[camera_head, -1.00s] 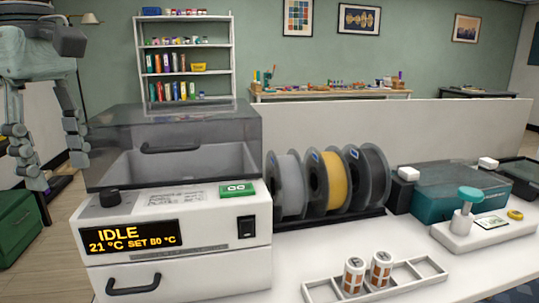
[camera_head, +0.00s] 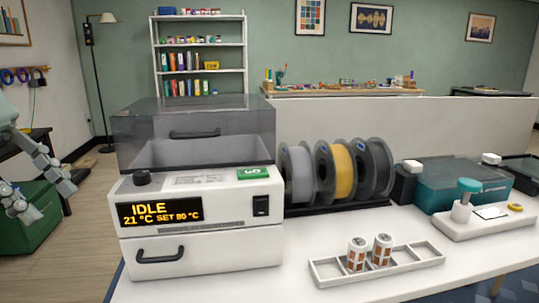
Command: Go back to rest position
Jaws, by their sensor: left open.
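My left gripper (camera_head: 50,202) hangs at the left edge of the head view. Its two fingers are spread apart with nothing between them. It is left of the white dryer box and apart from it, in front of a green cabinet. Most of the left arm is cut off by the picture edge. My right gripper is not in view.
The dryer (camera_head: 200,248) has a smoky clear lid and reads IDLE. Several filament spools (camera_head: 335,172) stand beside it. A white tray (camera_head: 425,258) holds two labelled containers. A green cabinet (camera_head: 38,222) is behind my left gripper. Floor shows between cabinet and bench.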

